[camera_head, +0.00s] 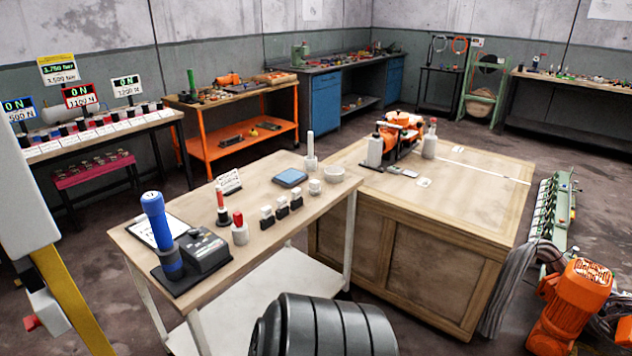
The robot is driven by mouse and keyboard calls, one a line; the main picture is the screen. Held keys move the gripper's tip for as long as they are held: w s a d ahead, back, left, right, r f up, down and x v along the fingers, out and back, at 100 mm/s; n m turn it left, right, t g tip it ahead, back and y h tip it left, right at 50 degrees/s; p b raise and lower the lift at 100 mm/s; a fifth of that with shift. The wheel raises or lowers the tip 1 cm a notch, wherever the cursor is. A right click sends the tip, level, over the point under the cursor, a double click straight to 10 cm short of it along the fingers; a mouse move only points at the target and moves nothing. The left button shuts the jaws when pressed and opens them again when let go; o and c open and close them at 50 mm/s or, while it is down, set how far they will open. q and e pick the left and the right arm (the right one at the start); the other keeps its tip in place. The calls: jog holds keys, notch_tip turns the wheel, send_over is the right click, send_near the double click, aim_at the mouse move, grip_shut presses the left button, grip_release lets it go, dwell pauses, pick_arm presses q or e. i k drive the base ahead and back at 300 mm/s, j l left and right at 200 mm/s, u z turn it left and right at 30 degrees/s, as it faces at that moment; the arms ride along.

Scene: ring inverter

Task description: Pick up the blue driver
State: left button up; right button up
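The blue driver (154,213) stands upright at the near left end of a wooden-topped workbench (258,240). It has a thick bright-blue grip with a dark lower part. Its lower end is at a black base unit (203,252) with a sloped dark panel. A white sheet on a dark clipboard (150,235) lies behind the driver. No gripper fingers show in the head view, and nothing is touching the driver.
Red-topped and white-topped small items (240,229), a blue pad (290,178) and a white bowl (334,173) stand along the bench. A large wooden crate-like table (480,190) adjoins its right side. Orange machinery (590,300) stands at lower right.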

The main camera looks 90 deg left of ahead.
aim_at(153, 203)
jog(key=u, duration=3.75)
